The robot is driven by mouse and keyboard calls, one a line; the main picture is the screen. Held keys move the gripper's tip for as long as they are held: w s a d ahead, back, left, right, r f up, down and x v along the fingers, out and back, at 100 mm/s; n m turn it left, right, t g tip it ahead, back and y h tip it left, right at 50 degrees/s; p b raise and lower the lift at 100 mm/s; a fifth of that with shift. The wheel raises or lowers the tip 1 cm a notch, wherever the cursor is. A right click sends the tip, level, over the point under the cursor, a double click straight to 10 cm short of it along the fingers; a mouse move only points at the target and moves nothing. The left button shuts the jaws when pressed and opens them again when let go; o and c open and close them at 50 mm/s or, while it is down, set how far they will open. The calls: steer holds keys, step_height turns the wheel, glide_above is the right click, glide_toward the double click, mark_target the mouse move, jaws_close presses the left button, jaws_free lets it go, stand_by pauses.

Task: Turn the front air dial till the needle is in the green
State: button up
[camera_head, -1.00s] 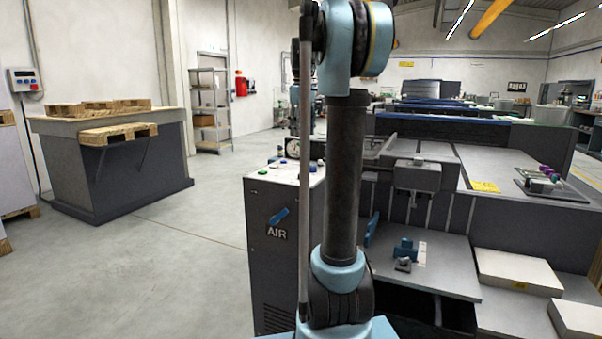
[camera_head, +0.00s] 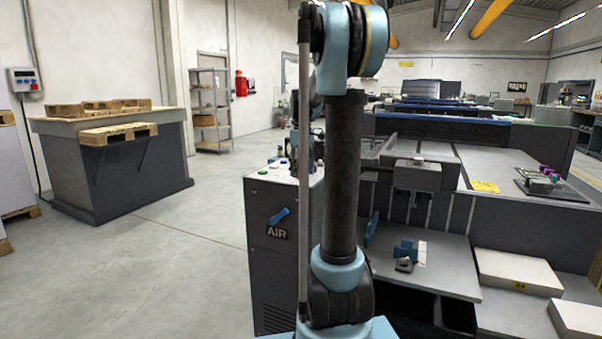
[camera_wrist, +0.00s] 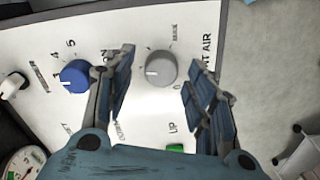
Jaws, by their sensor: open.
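In the wrist view, a round grey dial (camera_wrist: 160,69) sits on a white panel (camera_wrist: 75,125) beside lettering ending in "NT AIR". My gripper (camera_wrist: 162,58) is open, with one finger to each side of the grey dial. I cannot tell whether either finger touches it. A round gauge (camera_wrist: 22,163) is cut off at the lower left corner; its needle cannot be read. In the head view, the panel is the top of the grey cabinet (camera_head: 262,235) marked AIR, and my arm hides the dial and gauge.
A blue knob (camera_wrist: 74,76) with numbers is close to the left finger. A white-tipped switch (camera_wrist: 14,84) is at the far left. Open floor (camera_head: 170,260) lies left of the cabinet.

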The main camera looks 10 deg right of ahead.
steer(key=shift+f, duration=0.25)
steer(key=c, duration=1.1)
steer(key=shift+o, duration=0.2)
steer(key=shift+m, duration=0.3)
steer(key=m, duration=0.3)
steer(key=shift+m, duration=0.3)
steer(key=m, duration=0.4)
